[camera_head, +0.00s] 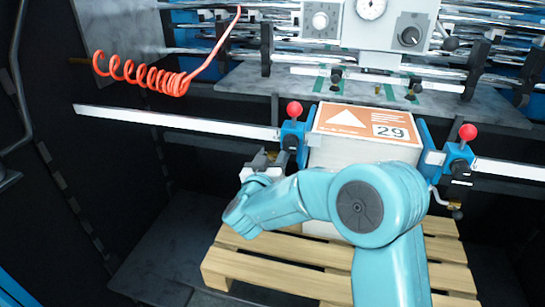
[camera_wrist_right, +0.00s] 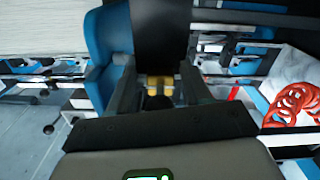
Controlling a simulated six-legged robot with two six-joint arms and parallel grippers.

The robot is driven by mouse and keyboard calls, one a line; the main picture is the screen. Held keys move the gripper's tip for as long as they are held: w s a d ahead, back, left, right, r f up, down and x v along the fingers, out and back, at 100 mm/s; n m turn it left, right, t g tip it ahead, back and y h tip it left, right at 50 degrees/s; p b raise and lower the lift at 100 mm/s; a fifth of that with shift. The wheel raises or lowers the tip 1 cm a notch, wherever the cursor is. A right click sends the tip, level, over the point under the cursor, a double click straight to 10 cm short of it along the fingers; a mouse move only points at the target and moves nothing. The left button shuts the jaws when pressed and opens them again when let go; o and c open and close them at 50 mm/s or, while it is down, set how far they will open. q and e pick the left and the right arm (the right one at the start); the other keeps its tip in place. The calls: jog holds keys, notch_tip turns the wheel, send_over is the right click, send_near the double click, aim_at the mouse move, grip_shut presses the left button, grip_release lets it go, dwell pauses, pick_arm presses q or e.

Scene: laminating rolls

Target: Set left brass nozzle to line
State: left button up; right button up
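My right gripper (camera_head: 262,163) is beside the left blue clamp (camera_head: 292,135), left of the paper stack. In the wrist view its two fingers (camera_wrist_right: 160,92) stand apart, with a yellow brass-coloured piece (camera_wrist_right: 159,84) and a dark round part showing between them. Gaps show on both sides, so the fingers look open. The piece seems to be the left brass nozzle, but I cannot tell how far off it is. A similar brass tip (camera_head: 457,214) hangs below the right blue clamp (camera_head: 457,158). No set line is clearly visible. My left gripper is not in view.
The stack with an orange sheet marked 29 (camera_head: 368,122) stands on a wooden pallet (camera_head: 290,248). Pale bars (camera_head: 170,121) run out from the clamps, which carry red knobs (camera_head: 294,110). A coiled red hose (camera_head: 150,75) hangs at upper left. A control box (camera_head: 345,20) is above.

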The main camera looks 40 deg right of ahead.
jog(key=b+v, duration=0.2)
jog(key=v, duration=1.4)
jog(key=shift+s, duration=0.15)
jog(key=shift+a, duration=0.15)
